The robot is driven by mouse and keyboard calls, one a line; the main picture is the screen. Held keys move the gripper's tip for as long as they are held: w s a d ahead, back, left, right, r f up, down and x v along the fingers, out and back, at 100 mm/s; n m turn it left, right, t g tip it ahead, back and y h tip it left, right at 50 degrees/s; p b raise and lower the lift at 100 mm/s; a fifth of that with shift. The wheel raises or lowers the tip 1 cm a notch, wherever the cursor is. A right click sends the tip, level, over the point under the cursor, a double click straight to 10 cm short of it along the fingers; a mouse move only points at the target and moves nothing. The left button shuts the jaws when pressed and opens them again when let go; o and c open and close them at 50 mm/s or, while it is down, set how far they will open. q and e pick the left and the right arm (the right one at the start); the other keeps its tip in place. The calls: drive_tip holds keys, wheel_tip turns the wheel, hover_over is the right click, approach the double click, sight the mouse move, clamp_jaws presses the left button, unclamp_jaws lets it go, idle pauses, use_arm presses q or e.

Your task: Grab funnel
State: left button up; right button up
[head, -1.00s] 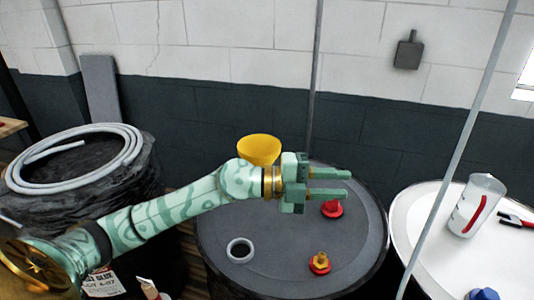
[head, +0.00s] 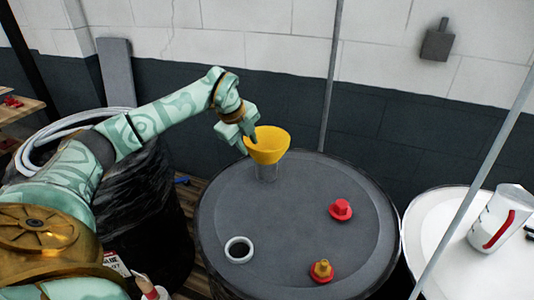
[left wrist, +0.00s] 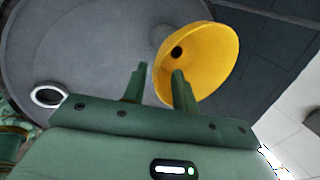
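The yellow funnel (head: 270,146) stands upright on a pale, see-through spout or holder at the back of the dark drum lid (head: 300,200). My left gripper (head: 248,144) is at the funnel's left rim, pointing down. In the left wrist view the gripper (left wrist: 160,76) has its two fingers apart. One finger overlaps the funnel's yellow bowl (left wrist: 210,60) and the other is to the left of it, outside the rim. I cannot tell whether either finger touches the funnel. My right gripper is not in view.
The lid also carries a white-rimmed opening (head: 239,250), a red cap (head: 341,209) and a red-and-gold fitting (head: 321,271). A thin grey pole (head: 330,80) rises behind. A white drum (head: 430,225) with a jug (head: 497,220) stands at right.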

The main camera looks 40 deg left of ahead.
sight(254, 154)
use_arm(q)
drive_tip(key=x, duration=0.6)
drive_tip(key=shift+w+a+f, duration=0.1)
drive_tip(key=shift+w+f, duration=0.1)
drive_tip(key=shift+w, duration=0.05)
clamp_jaws()
